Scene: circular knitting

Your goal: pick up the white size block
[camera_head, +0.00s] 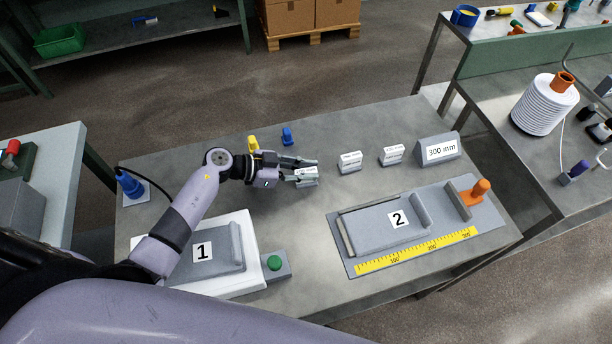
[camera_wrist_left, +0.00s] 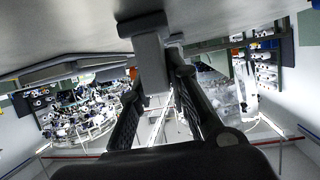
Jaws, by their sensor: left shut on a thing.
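My left gripper (camera_head: 303,172) reaches from the left over the middle of the grey table. It is shut on a white size block (camera_head: 306,178) with a small label. Two similar white blocks stand to the right on the table, one nearer (camera_head: 349,162) and one farther (camera_head: 392,155). My right gripper is not in view.
Plate 2 (camera_head: 375,232) with a yellow ruler (camera_head: 415,251) lies in front. Plate 1 (camera_head: 203,275) and a green button (camera_head: 274,263) are at the front left. Blue (camera_head: 287,137) and yellow (camera_head: 253,143) items stand behind the gripper.

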